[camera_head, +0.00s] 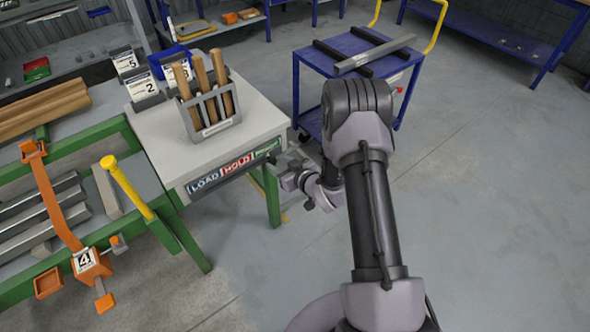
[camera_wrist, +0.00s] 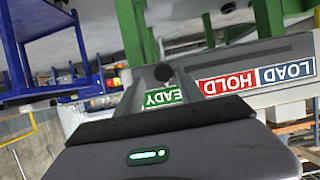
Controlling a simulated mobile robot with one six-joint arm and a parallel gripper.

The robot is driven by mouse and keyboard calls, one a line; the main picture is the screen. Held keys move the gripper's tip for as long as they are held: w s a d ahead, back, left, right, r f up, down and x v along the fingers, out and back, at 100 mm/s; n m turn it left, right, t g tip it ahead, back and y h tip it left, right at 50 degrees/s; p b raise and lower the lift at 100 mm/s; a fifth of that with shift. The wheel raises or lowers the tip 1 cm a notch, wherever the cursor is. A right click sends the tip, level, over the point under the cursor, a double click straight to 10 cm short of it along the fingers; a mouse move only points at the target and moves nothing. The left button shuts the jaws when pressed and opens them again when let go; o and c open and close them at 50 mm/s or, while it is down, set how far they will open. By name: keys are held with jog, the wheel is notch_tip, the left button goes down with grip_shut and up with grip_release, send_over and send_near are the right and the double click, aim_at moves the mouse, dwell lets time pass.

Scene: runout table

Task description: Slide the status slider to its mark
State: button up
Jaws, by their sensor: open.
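The status strip (camera_head: 232,169) runs along the front edge of the grey-topped table, with blue LOAD, red HOLD and green READY panels. In the wrist view the strip (camera_wrist: 258,78) appears upside down, LOAD at right and READY at left. A dark round knob (camera_wrist: 163,73), seemingly the slider's, shows beside the READY panel (camera_wrist: 163,97). A small dark piece (camera_head: 272,158) shows at the strip's READY end in the head view. My gripper (camera_head: 284,181) is open, just off that end, beside the table front.
A tool holder (camera_head: 210,126) with wooden-handled tools stands on the table (camera_head: 165,130), near number cards. A green-framed rack with metal bars (camera_head: 40,215) is at left. A blue cart (camera_head: 325,62) stands behind my arm. The floor at right is clear.

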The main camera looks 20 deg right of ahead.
jog(key=p+v, duration=0.3)
jog(key=v, duration=1.1)
jog(key=shift+s+r+p, duration=0.25)
jog(key=shift+s+p, duration=0.05)
jog(key=shift+p, duration=0.1)
jog(key=shift+d, duration=0.1)
